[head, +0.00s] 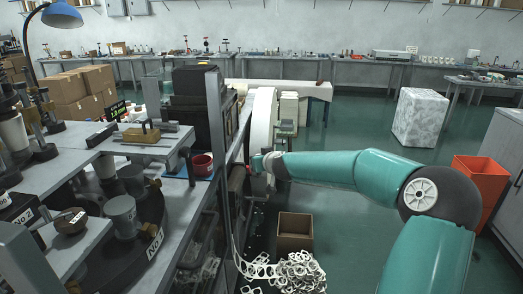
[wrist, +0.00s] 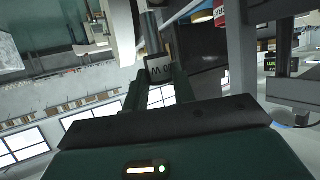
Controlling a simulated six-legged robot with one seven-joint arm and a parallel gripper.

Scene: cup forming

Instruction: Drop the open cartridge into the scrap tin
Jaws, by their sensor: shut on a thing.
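In the head view my gripper (head: 256,164) is small, beside the machine's upright post, and the held piece is not clear. A red round tin (head: 202,165), likely the scrap tin, stands on the bench left of the post. A red can (wrist: 220,12) also shows at the wrist view's top edge.
The grey upright post (head: 216,130) stands between my gripper and the red tin. A grey-topped bench (head: 135,146) with tools fills the left. An open brown box (head: 295,225) and a pile of white punched strip (head: 298,272) lie on the floor below.

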